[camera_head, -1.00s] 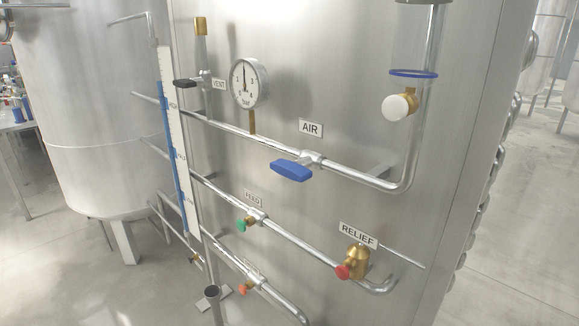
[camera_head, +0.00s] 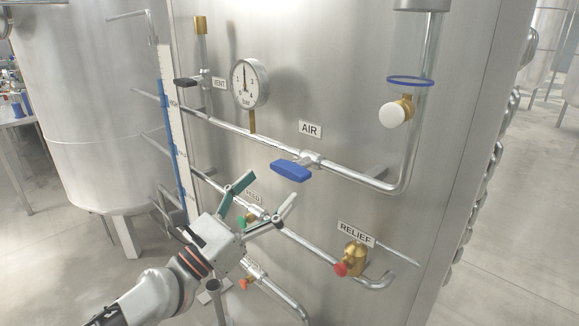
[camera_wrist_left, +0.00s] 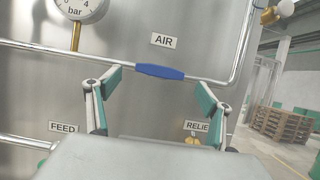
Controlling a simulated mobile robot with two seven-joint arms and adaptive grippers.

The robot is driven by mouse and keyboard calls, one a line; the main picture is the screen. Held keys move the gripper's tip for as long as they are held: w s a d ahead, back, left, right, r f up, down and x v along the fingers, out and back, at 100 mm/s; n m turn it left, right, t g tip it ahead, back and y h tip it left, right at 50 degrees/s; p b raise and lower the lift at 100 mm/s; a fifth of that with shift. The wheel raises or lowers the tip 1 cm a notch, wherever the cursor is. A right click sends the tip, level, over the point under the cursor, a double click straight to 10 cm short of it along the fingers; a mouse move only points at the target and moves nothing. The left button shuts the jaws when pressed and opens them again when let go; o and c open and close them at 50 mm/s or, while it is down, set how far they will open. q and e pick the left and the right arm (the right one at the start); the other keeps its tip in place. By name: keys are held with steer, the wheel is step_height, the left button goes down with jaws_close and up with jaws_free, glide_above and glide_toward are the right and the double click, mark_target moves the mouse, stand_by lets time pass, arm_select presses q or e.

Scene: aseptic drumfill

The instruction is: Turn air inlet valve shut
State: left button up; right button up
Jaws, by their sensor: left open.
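The air inlet valve's blue handle (camera_head: 291,171) sits on the upper pipe, below the AIR label (camera_head: 310,129). In the head view the handle lies nearly along the pipe, slightly tilted. In the left wrist view the blue handle (camera_wrist_left: 160,72) shows ahead, between the directions of the two fingers. My left gripper (camera_head: 262,192) is open and empty, below and to the left of the handle and apart from it. It partly hides the FEED label and the green knob (camera_head: 241,220). My right gripper is not in view.
A pressure gauge (camera_head: 250,83) stands above the pipe, with a black-handled vent valve (camera_head: 188,82) to its left. A brass relief valve with a red knob (camera_head: 341,269) is at lower right. A white knob (camera_head: 392,115) is at upper right. The space before the AIR handle is clear.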

mark_target(284, 173)
arm_select(q)
steer(key=p+x, duration=0.1)
steer(key=x, duration=0.4)
steer(key=shift+d+r, duration=0.1)
steer(key=shift+x, duration=0.95)
steer(key=c, duration=1.1)
